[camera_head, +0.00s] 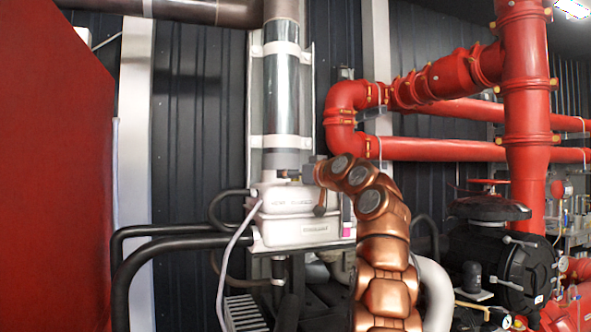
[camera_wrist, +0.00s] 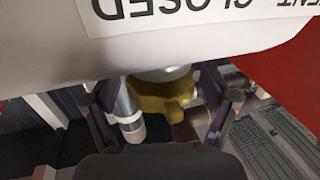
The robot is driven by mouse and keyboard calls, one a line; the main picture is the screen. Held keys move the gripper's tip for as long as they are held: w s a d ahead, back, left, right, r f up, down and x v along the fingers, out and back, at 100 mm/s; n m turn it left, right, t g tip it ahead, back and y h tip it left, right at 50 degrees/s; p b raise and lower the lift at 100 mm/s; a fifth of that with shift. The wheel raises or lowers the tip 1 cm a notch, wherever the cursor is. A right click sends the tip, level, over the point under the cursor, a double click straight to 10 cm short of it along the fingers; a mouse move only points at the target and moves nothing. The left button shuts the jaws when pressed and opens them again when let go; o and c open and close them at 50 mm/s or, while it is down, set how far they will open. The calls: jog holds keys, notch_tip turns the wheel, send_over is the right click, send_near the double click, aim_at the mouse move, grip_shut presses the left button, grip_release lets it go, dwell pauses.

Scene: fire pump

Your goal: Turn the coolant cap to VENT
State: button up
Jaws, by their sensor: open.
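The coolant cap is a yellow-brass piece with lobes (camera_wrist: 162,96), in the middle of the wrist view, below a pale rounded surface. A white label (camera_wrist: 200,12) on that surface shows upside-down letters reading CLOSED and part of VENT. My gripper (camera_wrist: 163,108) is open, with one dark finger on each side of the cap and gaps visible between fingers and cap. In the head view my gripper (camera_head: 297,174) is at the top of the white coolant tank (camera_head: 300,228). The cap is too small there to make out clearly.
A shiny vertical pipe (camera_head: 281,95) rises just behind the tank. Black hoses (camera_head: 165,250) run to the tank from the left. Red pipes (camera_head: 440,148) and a black machine (camera_head: 495,262) fill the right. A large red panel (camera_head: 50,170) stands at the left.

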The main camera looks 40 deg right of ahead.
jog(key=shift+c, duration=0.4)
jog(key=c, duration=1.1)
